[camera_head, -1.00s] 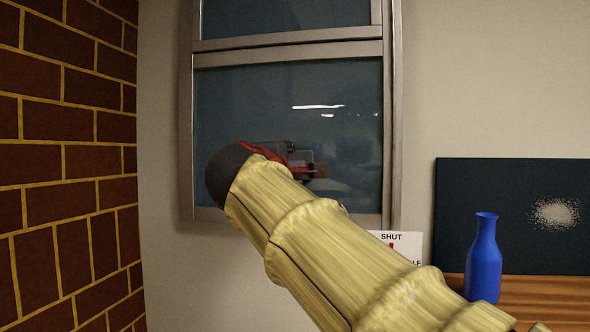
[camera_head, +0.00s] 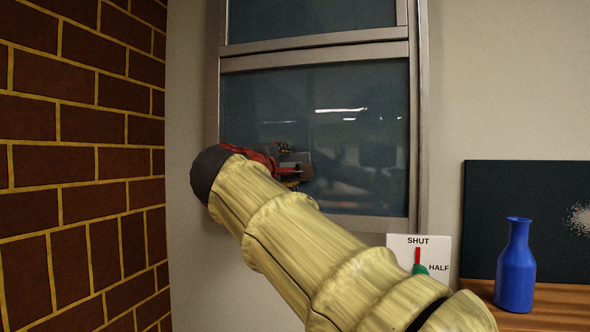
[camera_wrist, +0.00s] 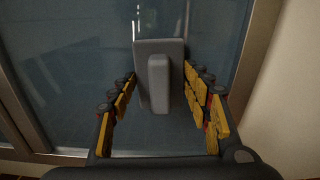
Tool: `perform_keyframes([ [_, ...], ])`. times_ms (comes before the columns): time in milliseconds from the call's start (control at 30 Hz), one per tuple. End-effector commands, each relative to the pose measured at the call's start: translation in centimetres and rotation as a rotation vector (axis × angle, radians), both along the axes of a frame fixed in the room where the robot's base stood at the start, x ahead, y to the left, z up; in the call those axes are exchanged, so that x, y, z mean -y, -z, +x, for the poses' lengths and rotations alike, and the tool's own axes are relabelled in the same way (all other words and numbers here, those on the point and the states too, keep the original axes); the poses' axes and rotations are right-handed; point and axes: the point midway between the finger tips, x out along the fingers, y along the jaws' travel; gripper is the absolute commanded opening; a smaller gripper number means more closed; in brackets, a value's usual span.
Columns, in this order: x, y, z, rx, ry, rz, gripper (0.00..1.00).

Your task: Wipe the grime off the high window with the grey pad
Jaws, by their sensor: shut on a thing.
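The high window's lower pane (camera_head: 350,90) is dark and reflective in a grey metal frame; it also fills much of the wrist view (camera_wrist: 85,60). I cannot make out distinct grime on it. The grey pad (camera_wrist: 158,48), with a lighter block handle, sits between my fingers in the wrist view. My gripper (camera_wrist: 160,76) is shut on the pad, in front of the pane. In the head view my gripper (camera_head: 292,165) is by the lower left of the pane, partly hidden behind my arm. I cannot tell whether the pad touches the glass.
A white sign (camera_head: 400,248) reading SHUT and HALF, with a red mark and green knob, is below the window's right corner. A blue bottle (camera_head: 516,268) stands on a wooden surface (camera_head: 560,297) before a dark board (camera_head: 500,195). A brick wall (camera_head: 85,170) is at left.

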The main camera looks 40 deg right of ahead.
Motion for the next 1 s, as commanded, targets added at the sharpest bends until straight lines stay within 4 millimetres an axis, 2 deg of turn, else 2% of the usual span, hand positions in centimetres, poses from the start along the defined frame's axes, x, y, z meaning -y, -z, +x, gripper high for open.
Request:
perform_keyframes([
  [100, -0.5, 0.1, 0.8, -0.002, -0.001, 0.000, 0.28],
  [367, -1.0, 0.1, 1.5, -0.001, -0.002, 0.000, 0.28],
  [733, -2.9, 0.1, 3.7, -0.003, -0.002, -0.001, 0.28],
  [1000, -3.1, 0.1, 3.8, -0.001, 0.000, 0.000, 0.28],
])
